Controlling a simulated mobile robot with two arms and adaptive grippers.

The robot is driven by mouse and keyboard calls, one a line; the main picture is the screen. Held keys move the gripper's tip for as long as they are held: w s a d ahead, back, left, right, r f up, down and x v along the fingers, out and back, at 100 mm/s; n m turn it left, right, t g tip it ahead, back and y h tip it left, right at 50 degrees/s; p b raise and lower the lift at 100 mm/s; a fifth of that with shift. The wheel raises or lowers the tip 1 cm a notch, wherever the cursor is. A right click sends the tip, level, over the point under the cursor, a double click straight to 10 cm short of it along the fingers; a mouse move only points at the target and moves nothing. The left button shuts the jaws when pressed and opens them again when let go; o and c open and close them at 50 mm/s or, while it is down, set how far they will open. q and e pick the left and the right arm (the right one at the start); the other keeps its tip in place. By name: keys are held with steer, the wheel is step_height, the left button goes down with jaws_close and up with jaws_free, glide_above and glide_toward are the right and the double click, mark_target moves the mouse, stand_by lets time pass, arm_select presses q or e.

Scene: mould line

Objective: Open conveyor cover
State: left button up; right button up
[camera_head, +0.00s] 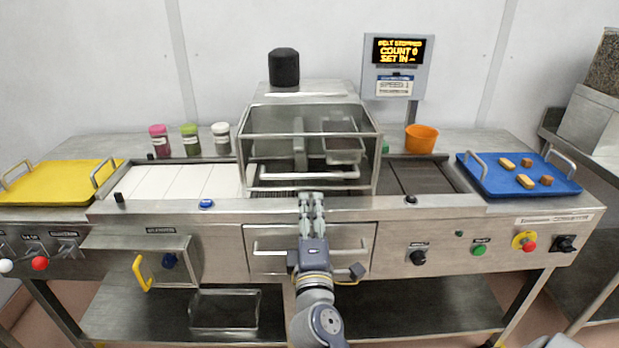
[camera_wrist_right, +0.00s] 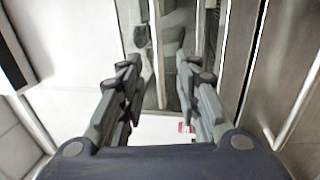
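The conveyor cover (camera_head: 368,160) is a clear, metal-framed hood over the middle of the line, and it is down. Its pale handle bar (camera_head: 275,177) runs across the lower front. My right gripper (camera_head: 311,196) is in front of the cover, with its fingertips just below the handle in the head view. In the right wrist view its two fingers (camera_wrist_right: 160,75) are apart, and a pale bar (camera_wrist_right: 156,50) shows in the gap. I cannot tell whether the bar is between the fingers or beyond them. My left gripper is not in view.
White tiles (camera_head: 180,181) lie left of the cover, and a dark belt (camera_head: 425,178) lies right. A drawer handle (camera_head: 275,248) is below. A yellow tray (camera_head: 55,180), an orange cup (camera_head: 421,138), a blue tray (camera_head: 487,186) with several pieces and a display (camera_head: 398,52) stand around.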

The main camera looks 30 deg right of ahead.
mark_target(309, 176)
steer(key=p+x, duration=0.2)
steer(key=x, duration=0.7)
steer(key=shift+w+d+r+p, duration=0.15)
steer(key=shift+r+p, duration=0.05)
steer(key=shift+p, duration=0.15)
steer(key=shift+w+d, duration=0.4)
steer(key=shift+w, duration=0.15)
jaws_close()
